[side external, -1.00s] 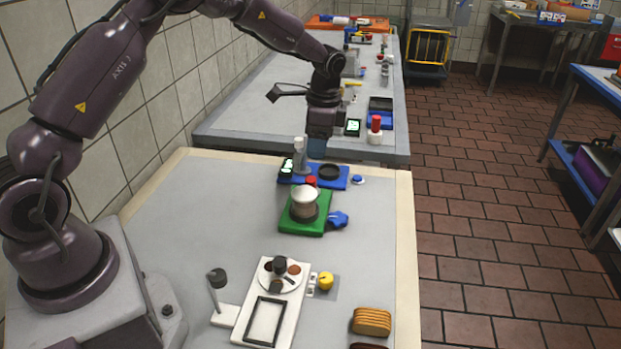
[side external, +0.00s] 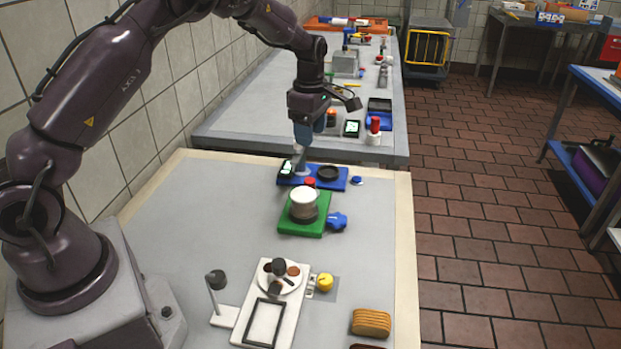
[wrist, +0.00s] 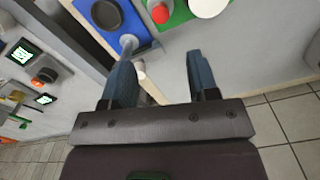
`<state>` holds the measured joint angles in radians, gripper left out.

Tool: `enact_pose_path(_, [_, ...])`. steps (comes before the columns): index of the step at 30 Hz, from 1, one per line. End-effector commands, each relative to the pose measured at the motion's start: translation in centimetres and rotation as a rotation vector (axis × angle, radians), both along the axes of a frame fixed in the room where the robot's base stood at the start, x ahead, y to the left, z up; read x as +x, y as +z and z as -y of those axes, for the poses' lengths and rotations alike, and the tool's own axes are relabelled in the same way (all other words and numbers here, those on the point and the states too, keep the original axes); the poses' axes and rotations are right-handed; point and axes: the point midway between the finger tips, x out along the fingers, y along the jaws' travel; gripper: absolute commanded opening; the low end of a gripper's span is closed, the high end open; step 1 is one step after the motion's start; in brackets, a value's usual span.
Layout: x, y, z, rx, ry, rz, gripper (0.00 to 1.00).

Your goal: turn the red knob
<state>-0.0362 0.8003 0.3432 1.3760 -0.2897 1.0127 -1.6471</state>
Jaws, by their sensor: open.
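The red knob (side external: 310,182) sits at the back edge of the green base (side external: 290,227) in the side view, partly hidden behind a white round pot (side external: 303,204). In the wrist view the red knob (wrist: 160,13) shows at the top, on the green base beside the white pot (wrist: 208,5). My gripper (side external: 301,150) points down above the back left of the blue base (side external: 338,182), behind the red knob. In the wrist view my gripper (wrist: 160,62) has its blue fingers wide apart. A grey post (wrist: 128,43) on the blue base stands near the left finger.
A blue handle (side external: 338,219) sticks out right of the green base. A white board (side external: 250,304) with a plate, a yellow knob (side external: 325,281) and sliced bread (side external: 371,322) lie nearer. The table's left middle is clear.

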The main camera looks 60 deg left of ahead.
Motion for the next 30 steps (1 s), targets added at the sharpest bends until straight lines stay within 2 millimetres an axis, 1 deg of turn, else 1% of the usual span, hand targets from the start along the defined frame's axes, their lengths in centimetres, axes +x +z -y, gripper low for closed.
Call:
enact_pose_path(5, [-0.1,-1.9,0.0,-0.001,0.011,-0.005,0.54])
enact_pose_path(15, [-0.1,-8.9,0.0,0.0,0.009,-0.004,0.54])
enact_pose_path(19, [-0.1,-11.0,0.0,0.0,0.007,-0.004,0.54])
enact_pose_path(24, [0.0,-12.5,0.0,0.0,0.006,-0.001,0.54])
enact_pose_path(30, [0.0,-12.9,0.0,0.0,0.006,0.0,0.54])
